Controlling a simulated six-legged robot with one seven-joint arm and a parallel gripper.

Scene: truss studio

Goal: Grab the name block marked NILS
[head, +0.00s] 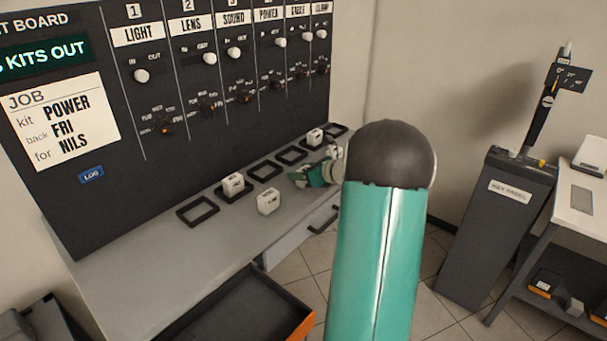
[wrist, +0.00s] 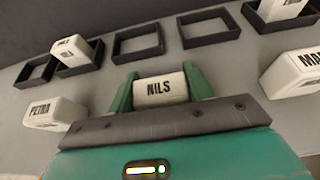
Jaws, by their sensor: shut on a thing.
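The white name block marked NILS (wrist: 158,90) sits between the two green fingers of my gripper (wrist: 160,88) in the wrist view, its label facing the camera. My gripper is shut on it. In the head view my gripper (head: 314,176) is low over the grey counter, beside the row of black frames, and partly hidden by my own arm. I cannot clearly make out the NILS block in the head view.
A block marked PETRA (wrist: 55,113) lies left of my gripper, and another block (wrist: 292,72) lies to the right. Black frames (wrist: 138,44) line the counter; some hold blocks. The job card (head: 62,122) reads POWER, FRI, NILS. An open drawer (head: 290,318) juts out below.

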